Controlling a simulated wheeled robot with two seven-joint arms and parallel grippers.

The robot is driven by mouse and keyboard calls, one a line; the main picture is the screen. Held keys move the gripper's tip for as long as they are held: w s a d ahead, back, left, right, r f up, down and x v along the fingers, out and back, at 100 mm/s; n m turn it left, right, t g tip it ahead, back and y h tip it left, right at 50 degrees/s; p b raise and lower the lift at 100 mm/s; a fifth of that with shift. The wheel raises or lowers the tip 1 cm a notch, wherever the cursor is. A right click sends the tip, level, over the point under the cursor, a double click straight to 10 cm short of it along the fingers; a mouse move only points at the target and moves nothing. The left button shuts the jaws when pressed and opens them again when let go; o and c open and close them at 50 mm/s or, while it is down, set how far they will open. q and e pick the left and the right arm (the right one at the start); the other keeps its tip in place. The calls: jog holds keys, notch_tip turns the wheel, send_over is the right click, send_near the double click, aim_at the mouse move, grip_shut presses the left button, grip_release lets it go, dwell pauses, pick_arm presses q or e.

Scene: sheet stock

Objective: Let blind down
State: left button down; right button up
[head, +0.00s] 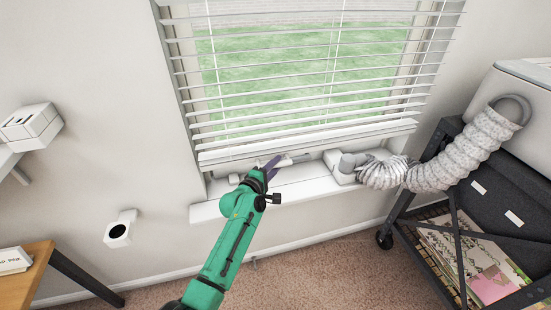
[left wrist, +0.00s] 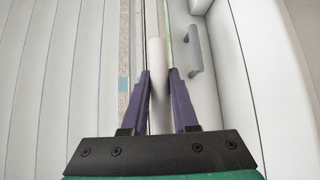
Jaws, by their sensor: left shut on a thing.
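The white slatted blind (head: 290,75) hangs across the window, its slats apart with green showing between them. Its bottom rail (head: 320,140) hangs slightly tilted, a little above the sill. My left gripper (head: 272,162), with purple fingers, is just below the rail, near the sill. In the left wrist view its fingers (left wrist: 159,88) are closed on a short white rod (left wrist: 157,58); I cannot tell what the rod belongs to. The blind's slats also show at the left of that view (left wrist: 60,70). My right gripper is not in view.
The white window sill (head: 310,187) runs below the blind. A ribbed hose (head: 440,165) runs from a white vent on the sill to a machine at right. A black wheeled cart (head: 455,220) stands there. A grey handle (left wrist: 195,50) is beside the fingers. A wooden table (head: 30,270) stands at lower left.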

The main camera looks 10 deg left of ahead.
pick_arm(q)
notch_tip(320, 180, down, 5)
jog(key=shift+s+r+b, duration=0.1)
jog(key=shift+r+b, duration=0.1)
jog(key=shift+b, duration=0.85)
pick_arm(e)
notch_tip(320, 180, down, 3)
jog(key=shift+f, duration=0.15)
pick_arm(q)
jog(key=c, duration=0.7)
grip_release()
jog(key=shift+f, duration=0.15)
jog(key=p+v, duration=0.1)
jog(key=v, duration=1.3)
jog(key=shift+s+p, duration=0.2)
jog(key=shift+p, duration=0.2)
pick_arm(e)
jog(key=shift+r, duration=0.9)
